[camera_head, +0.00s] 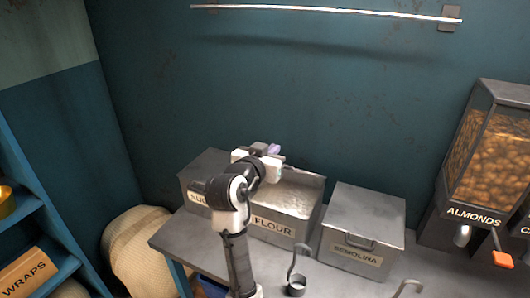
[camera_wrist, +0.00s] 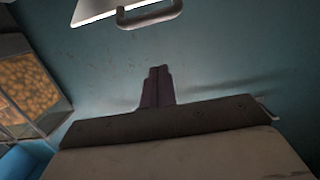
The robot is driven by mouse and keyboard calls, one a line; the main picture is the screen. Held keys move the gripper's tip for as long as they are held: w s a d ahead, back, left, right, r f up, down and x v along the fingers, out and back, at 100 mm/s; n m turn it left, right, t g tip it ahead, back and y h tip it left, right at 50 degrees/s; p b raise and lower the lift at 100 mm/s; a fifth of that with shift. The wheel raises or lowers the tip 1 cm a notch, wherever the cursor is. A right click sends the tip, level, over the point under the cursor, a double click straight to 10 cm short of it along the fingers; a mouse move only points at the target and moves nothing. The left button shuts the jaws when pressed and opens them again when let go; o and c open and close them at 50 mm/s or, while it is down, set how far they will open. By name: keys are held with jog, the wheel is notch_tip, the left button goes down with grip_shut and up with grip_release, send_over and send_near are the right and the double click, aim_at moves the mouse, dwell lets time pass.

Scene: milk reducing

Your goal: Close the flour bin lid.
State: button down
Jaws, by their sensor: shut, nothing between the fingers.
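The flour bin (camera_head: 272,227) is a grey metal box with a FLOUR label, standing on the counter in the head view. Its top looks open, with a pale surface (camera_head: 298,196) inside. My arm hides part of its top and back, so the lid's position is hard to tell. My gripper (camera_head: 273,150) is above the back of this bin, shut and empty. Its closed dark fingers show in the wrist view (camera_wrist: 157,85) against the teal wall. A pale panel with a handle (camera_wrist: 150,15) shows at the top of the wrist view; I cannot tell which lid it is.
A sugar bin (camera_head: 194,198) is left of the flour bin, partly behind my arm. The semolina bin (camera_head: 362,218) on the right has its lid down. An almond dispenser (camera_head: 487,160) stands farther right. The wall is close behind.

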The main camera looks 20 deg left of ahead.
aim_at(287, 167)
jog(key=w+p, duration=0.1)
jog(key=w, duration=0.3)
jog(key=shift+d+f, duration=0.1)
jog(key=shift+f, duration=0.05)
jog(key=shift+s+f+p, duration=0.2)
jog(key=shift+s+f, duration=0.1)
jog(key=shift+f, duration=0.35)
jog(key=shift+s+f+p, duration=0.25)
jog(key=shift+s+f, duration=0.1)
jog(key=shift+f, duration=0.3)
jog(key=shift+s+f+p, duration=0.2)
jog(key=shift+s+f, duration=0.1)
jog(key=shift+f, duration=0.35)
jog(key=shift+f, duration=0.1)
